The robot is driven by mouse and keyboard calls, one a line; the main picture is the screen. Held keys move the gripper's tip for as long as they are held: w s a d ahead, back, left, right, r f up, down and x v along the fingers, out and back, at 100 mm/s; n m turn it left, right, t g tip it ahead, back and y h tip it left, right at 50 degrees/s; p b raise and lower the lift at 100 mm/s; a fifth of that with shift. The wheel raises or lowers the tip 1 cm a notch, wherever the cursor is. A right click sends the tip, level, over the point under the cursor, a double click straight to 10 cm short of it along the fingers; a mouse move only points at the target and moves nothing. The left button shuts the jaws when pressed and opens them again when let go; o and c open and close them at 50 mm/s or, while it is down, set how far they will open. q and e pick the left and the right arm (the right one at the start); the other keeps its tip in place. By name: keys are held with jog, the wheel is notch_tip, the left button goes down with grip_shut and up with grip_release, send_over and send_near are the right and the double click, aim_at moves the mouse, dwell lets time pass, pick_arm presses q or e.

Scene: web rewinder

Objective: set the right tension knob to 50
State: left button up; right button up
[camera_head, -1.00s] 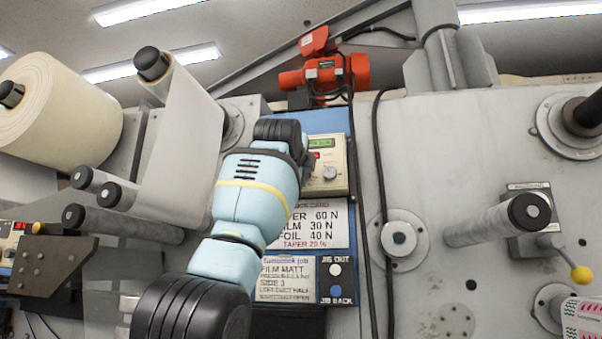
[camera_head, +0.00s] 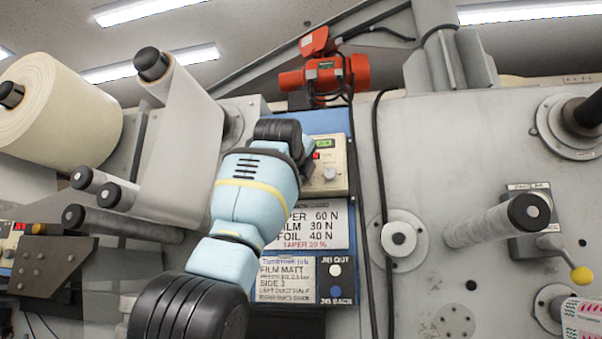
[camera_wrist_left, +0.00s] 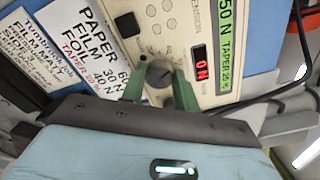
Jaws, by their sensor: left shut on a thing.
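The right tension knob (camera_wrist_left: 160,74) is a round grey knob on the cream tension controller (camera_head: 338,182). In the left wrist view, the green fingers of my left gripper (camera_wrist_left: 159,86) are on both sides of it, shut on it. In the head view my left arm comes up from below and hides the fingers and part of the controller. My right gripper is in neither view.
A sign (camera_head: 312,225) listing paper, film and foil tensions is below the controller. A black cable (camera_head: 377,180) hangs right of the panel. A red device (camera_head: 325,77) is above. Rollers (camera_head: 490,222) stick out at right.

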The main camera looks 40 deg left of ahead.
pick_arm(q)
jog(key=o, duration=1)
jog(key=shift+c, duration=0.2)
jog(key=shift+s+d, duration=0.1)
jog(key=shift+s, duration=0.05)
jog(key=v, duration=0.7)
jog(key=shift+s, duration=0.25)
jog(key=shift+d, duration=0.1)
